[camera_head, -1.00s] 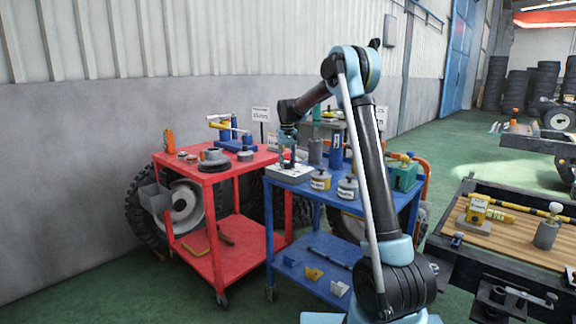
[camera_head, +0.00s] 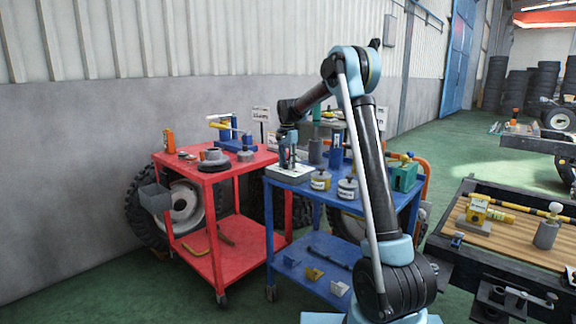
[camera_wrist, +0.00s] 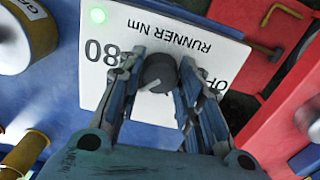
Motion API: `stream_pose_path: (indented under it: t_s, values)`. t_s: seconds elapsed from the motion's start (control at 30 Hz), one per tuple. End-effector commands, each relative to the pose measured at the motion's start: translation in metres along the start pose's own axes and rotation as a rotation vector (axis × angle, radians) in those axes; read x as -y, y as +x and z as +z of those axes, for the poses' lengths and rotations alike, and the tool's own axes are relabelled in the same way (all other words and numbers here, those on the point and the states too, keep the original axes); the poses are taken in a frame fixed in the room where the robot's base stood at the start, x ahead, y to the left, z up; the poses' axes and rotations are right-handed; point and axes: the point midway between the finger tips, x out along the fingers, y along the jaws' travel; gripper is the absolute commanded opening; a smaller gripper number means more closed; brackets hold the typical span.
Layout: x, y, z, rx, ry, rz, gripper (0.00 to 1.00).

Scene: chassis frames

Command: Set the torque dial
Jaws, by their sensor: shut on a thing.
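The torque dial (camera_wrist: 160,72) is a dark grey round knob on a white panel (camera_wrist: 205,30) in the wrist view. The panel reads "RUNNER Nm", "80" and "OF", the last word partly covered by a finger. A green light (camera_wrist: 97,15) glows at the panel's corner. My gripper (camera_wrist: 158,80) has its two fingers on either side of the dial and is shut on it. In the head view my gripper (camera_head: 287,160) is over the panel box (camera_head: 289,174) on the blue cart's near left corner; the dial is too small to tell there.
The blue cart (camera_head: 325,215) also bears labelled grey pots (camera_head: 320,181) and a green box (camera_head: 404,176). A red cart (camera_head: 225,175) stands close on the left with a grey flanged part (camera_head: 213,158). A wooden-topped bench (camera_head: 500,238) is at the right.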

Motion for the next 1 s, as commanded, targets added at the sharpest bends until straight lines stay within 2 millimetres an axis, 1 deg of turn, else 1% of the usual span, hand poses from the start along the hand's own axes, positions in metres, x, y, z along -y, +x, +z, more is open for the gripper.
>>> stream_pose_path:
  t_s: [0.6,0.8,1.0]
  values:
    - [-0.0007,0.0002,-0.0002,-0.001,0.568,0.001,0.09]
    - [-0.0007,0.0002,-0.0002,-0.001,0.707,0.001,0.09]
    - [-0.0008,0.0002,-0.0002,-0.001,0.800,0.002,0.09]
